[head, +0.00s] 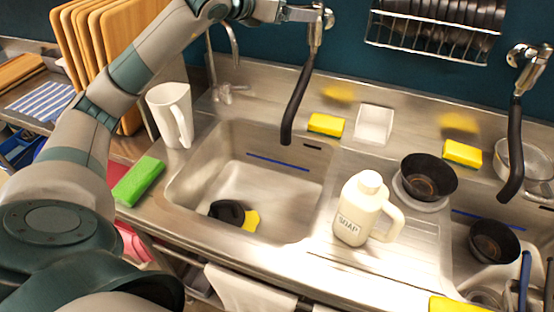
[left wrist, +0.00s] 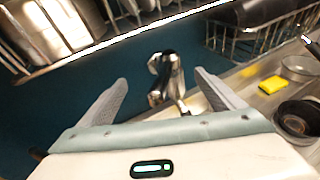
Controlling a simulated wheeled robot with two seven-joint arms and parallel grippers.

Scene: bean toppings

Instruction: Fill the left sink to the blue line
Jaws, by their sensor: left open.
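The left sink (head: 285,195) is a steel basin with a blue line (head: 278,162) on its back wall. No water is visible in it. A black bowl-like item (head: 228,212) and a yellow sponge (head: 252,221) lie on its floor. A wall faucet (head: 318,30) has a black spout (head: 296,105) hanging over the sink's back right. My left gripper (head: 300,13) is at the faucet body in the head view. In the left wrist view my open gripper (left wrist: 165,92) has its fingers apart, with the metal faucet (left wrist: 166,75) showing between them; contact cannot be told. My right gripper is out of view.
A white soap jug (head: 358,212) and a dark bowl (head: 428,176) stand right of the sink. A white pitcher (head: 171,115) and green sponge (head: 138,181) are at its left. A second faucet (head: 513,140) hangs over the right sink. A dish rack (head: 435,30) is on the wall.

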